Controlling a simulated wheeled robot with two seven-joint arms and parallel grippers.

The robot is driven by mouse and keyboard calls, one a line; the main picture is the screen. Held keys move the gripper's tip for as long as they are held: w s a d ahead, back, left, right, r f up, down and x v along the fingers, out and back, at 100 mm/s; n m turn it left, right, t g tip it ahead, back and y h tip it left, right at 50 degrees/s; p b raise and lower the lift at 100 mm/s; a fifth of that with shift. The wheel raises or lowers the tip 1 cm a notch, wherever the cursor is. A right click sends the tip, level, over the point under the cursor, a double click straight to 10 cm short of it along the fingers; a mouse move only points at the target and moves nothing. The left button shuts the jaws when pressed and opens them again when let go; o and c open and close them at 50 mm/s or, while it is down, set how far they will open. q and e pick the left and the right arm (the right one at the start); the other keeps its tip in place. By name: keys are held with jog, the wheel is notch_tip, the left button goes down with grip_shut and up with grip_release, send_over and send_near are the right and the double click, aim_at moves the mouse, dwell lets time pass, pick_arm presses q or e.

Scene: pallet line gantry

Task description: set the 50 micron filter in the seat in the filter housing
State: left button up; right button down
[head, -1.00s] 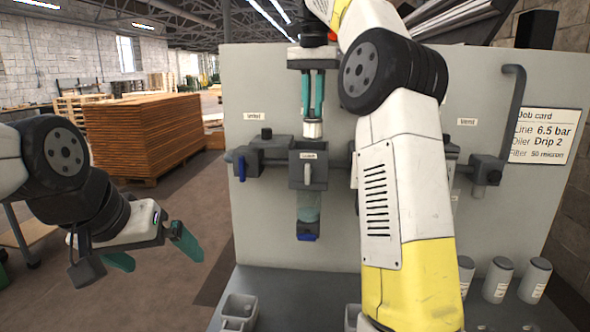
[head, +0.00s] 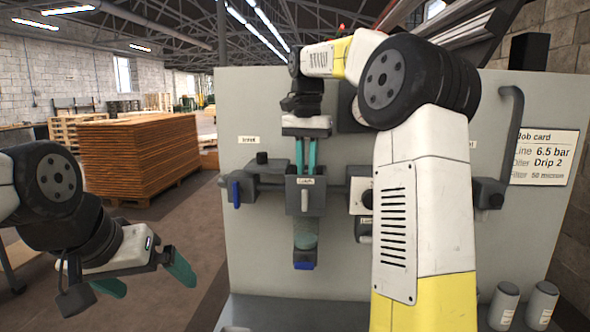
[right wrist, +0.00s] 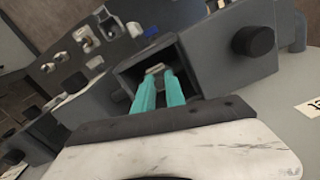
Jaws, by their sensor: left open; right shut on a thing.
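My right gripper (head: 306,172) points straight down over the grey filter housing (head: 312,200), its teal fingertips at the open top. It is shut on the 50 micron filter, which the housing walls hide in the head view. In the right wrist view the fingers (right wrist: 160,82) reach into the square opening of the housing (right wrist: 195,85), and a small pale part of the filter (right wrist: 155,69) shows at their tips. I cannot see whether it touches the seat. My left gripper (head: 145,278) is open and empty at the lower left.
Grey pipe fittings flank the housing on the upright panel (head: 245,110), including a blue lever (head: 236,194) at left. The job card (head: 544,157) reads 6.5 bar, Drip 2, 50 micron. Pale canisters (head: 503,306) stand at lower right. My right arm hides part of the panel.

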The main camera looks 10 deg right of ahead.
jog(key=shift+f, duration=0.2)
jog(key=c, duration=1.4)
grip_release()
jog(key=shift+r, duration=0.1)
